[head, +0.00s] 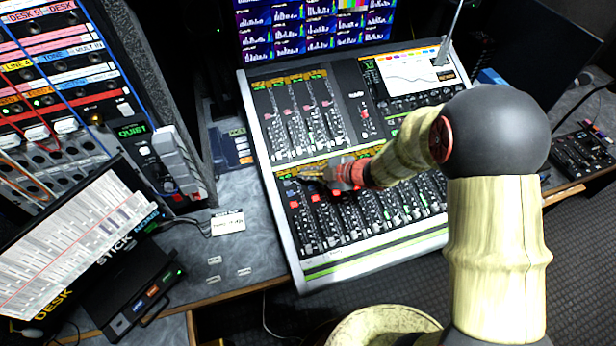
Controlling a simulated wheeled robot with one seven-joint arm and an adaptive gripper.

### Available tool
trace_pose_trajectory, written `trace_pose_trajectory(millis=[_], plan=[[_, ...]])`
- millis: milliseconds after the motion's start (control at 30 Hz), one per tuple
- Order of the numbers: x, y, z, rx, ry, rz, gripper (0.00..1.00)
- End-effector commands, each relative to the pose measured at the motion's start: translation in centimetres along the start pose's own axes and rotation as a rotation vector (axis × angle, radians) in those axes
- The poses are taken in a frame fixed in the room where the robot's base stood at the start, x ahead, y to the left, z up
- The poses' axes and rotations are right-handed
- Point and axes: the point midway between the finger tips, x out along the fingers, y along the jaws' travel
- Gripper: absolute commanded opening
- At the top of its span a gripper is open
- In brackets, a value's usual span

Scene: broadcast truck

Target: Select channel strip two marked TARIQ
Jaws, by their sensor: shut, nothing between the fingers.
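The mixing desk (372,250) stands in the middle of the head view, with upper and lower banks of channel strips, faders and small lit buttons. My gripper (303,178) is shut and empty. It hangs over the top left part of the lower bank, close to the first few strips. I cannot tell whether its tips touch the panel. The strip names are too small to read, so I cannot pick out TARIQ. My gripper and forearm hide the upper parts of several lower strips.
A patch rack (70,75) with cables stands at the left. A tilted printed sheet (75,235) and a black box (135,290) with lit buttons are at the lower left. A grey handset (178,160) hangs on the rack. Bare counter (245,245) lies left of the desk.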

Motion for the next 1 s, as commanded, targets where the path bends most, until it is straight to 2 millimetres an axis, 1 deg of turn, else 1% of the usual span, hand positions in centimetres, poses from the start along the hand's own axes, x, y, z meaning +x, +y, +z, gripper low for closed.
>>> trace_pose_trajectory(millis=[200,1000], plan=[[0.49,-0.39,0.35,0.001,0.000,0.000,0.00],[0.79,-0.61,0.57,0.000,0.000,0.000,0.00]])
